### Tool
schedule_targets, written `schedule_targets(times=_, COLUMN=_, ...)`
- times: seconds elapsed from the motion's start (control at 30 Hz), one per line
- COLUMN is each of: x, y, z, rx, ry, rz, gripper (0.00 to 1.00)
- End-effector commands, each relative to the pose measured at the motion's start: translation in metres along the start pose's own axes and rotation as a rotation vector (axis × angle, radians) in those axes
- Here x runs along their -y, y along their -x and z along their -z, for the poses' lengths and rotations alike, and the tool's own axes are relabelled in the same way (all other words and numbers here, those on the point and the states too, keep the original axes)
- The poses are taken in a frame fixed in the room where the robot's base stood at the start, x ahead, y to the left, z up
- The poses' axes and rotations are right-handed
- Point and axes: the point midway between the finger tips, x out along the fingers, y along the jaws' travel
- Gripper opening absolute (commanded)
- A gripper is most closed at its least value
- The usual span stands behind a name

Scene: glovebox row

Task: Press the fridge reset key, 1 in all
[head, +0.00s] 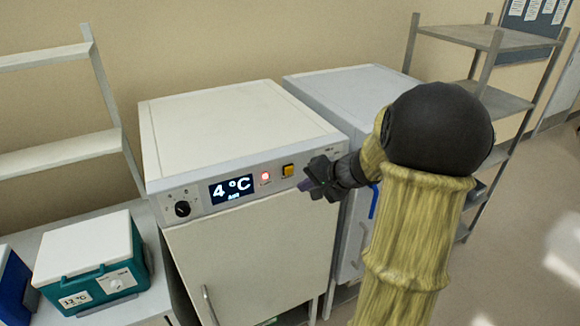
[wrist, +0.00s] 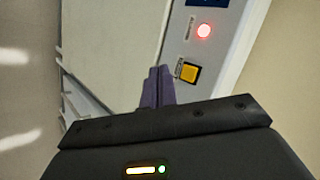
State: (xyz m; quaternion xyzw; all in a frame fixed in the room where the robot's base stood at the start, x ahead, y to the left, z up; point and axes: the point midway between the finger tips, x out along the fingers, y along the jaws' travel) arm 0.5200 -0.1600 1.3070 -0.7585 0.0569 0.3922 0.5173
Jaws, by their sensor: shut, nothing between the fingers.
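The fridge (head: 245,250) is a white cabinet with a control panel along its upper front. The reset key looks to be the square yellow key (head: 288,170) in a dark frame, right of a lit red lamp (head: 265,177). In the wrist view the yellow key (wrist: 189,72) is just right of the fingertips, and the red lamp (wrist: 203,31) glows above it. My gripper (head: 304,186) is shut and empty, right of the key in the head view. Its purple fingers (wrist: 157,88) also show in the wrist view. I cannot tell the gap between fingertips and panel.
The panel also has a display (head: 232,189) reading 4 °C and a black knob (head: 182,209). A second white cabinet (head: 345,85) stands close on the right. A teal cool box (head: 92,262) is at left, and a metal shelf rack (head: 500,100) at right.

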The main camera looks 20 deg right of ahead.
Motion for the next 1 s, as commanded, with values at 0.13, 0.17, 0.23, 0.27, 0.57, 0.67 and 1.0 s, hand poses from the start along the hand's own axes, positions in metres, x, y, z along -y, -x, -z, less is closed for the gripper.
schedule_targets(times=0.13, x=0.012, y=-0.011, z=0.009, rx=0.003, ry=0.0, rz=0.001, gripper=0.0)
schedule_targets(times=0.17, x=0.012, y=-0.015, z=0.011, rx=0.003, ry=0.002, rz=0.001, gripper=0.0)
schedule_targets(times=0.23, x=0.015, y=-0.021, z=0.015, rx=0.001, ry=0.002, rz=0.001, gripper=0.0)
schedule_targets(times=0.27, x=0.017, y=-0.023, z=0.016, rx=0.001, ry=0.002, rz=0.0, gripper=0.0)
schedule_targets(times=0.57, x=0.022, y=-0.031, z=0.022, rx=0.0, ry=0.001, rz=0.0, gripper=0.0)
schedule_targets(times=0.67, x=0.022, y=-0.031, z=0.022, rx=0.0, ry=0.001, rz=0.0, gripper=0.0)
schedule_targets(times=1.0, x=0.022, y=-0.03, z=0.022, rx=0.0, ry=0.0, rz=0.0, gripper=0.0)
